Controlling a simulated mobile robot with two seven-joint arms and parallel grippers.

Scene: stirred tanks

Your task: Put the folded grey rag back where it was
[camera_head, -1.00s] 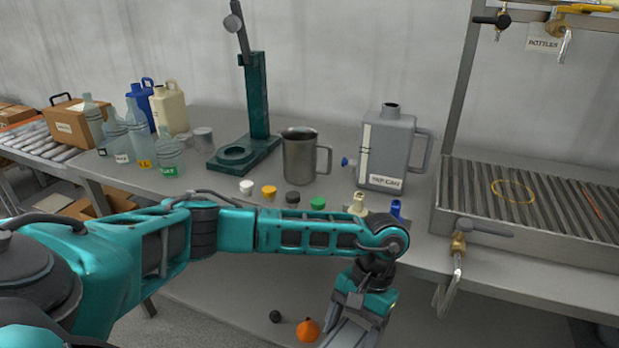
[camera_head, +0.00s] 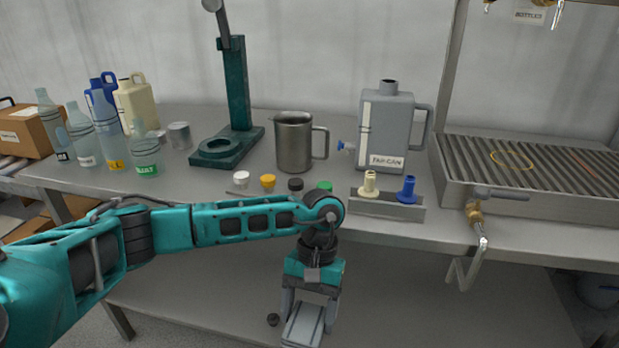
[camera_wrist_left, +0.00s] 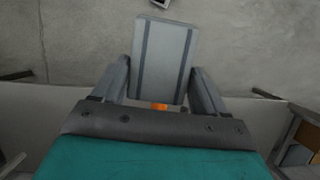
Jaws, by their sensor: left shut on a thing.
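The folded grey rag (camera_wrist_left: 163,50) is a flat light-grey pad with two darker stripes, held between the fingers of my left gripper (camera_wrist_left: 162,78). In the head view the rag (camera_head: 302,326) shows below the wrist, cut by the lower picture edge. My left gripper (camera_head: 308,308) is shut on it, pointing down in front of the bench's front edge, above the lower shelf. The rag hangs clear of the bench top. My right gripper is not in view.
On the bench (camera_head: 400,226) stand a steel jug (camera_head: 294,146), a grey can (camera_head: 386,130), a small rack (camera_head: 386,207) with two nozzles, and several caps along the front. A ribbed tray (camera_head: 530,165) is at right.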

